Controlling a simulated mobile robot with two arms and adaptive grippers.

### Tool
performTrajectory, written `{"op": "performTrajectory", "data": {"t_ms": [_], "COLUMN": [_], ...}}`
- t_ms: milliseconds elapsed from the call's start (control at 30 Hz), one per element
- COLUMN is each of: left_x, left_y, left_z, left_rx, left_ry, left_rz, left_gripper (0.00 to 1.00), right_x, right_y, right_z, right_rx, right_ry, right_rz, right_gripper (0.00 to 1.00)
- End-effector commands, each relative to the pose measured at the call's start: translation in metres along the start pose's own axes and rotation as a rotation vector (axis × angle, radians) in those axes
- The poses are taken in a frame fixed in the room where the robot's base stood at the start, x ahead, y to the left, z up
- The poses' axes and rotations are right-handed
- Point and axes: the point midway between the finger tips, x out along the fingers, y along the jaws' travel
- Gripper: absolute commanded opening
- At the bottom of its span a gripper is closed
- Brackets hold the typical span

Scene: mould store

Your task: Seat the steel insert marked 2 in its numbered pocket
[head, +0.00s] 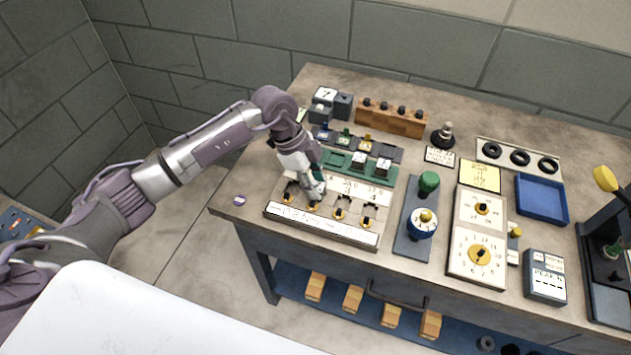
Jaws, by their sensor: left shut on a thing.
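My left gripper (316,190) reaches in from the left, pointing down at the light board with several dark pockets (325,226) near the table's front left. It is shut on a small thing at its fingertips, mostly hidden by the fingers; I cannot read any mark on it. The fingertips are close to the second pocket from the left, and I cannot tell whether the held thing touches it. Behind the board lies a green tray (332,158) with two steel-coloured, white-topped blocks (358,159) (383,166) in its right part. My right gripper is not in view.
Behind the tray are a dark strip with small coloured pieces (384,151), grey blocks (321,113) and a wooden rack (392,117). Right of the board stand a green-knobbed fixture (428,183), a dial panel (479,252) and a blue tray (541,199). A purple-topped disc (239,200) lies near the left edge.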

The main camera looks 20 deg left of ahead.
Motion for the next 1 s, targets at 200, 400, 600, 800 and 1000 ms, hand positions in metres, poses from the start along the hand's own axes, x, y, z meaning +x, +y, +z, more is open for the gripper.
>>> {"op": "performTrajectory", "data": {"t_ms": [200, 400, 600, 800, 1000], "left_x": [0.0011, -0.0010, -0.0033, -0.0033, -0.0036], "left_y": [0.0003, 0.0006, 0.0003, 0.0001, 0.0000], "left_z": [0.0001, -0.0008, -0.0018, -0.0018, -0.0018], "left_rx": [0.000, 0.000, 0.000, 0.000, 0.000], "left_ry": [0.000, 0.000, 0.000, 0.000, 0.001], "left_rz": [0.001, 0.002, 0.001, 0.001, 0.000], "left_gripper": [0.00, 0.00, 0.00, 0.00, 0.00], "right_x": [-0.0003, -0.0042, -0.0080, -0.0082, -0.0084], "right_y": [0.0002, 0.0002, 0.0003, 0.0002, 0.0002], "right_z": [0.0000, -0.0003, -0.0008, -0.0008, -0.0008], "right_rx": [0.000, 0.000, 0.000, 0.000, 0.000], "right_ry": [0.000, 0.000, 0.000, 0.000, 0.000], "right_rz": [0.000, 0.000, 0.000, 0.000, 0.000], "right_gripper": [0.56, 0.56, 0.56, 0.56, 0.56]}}
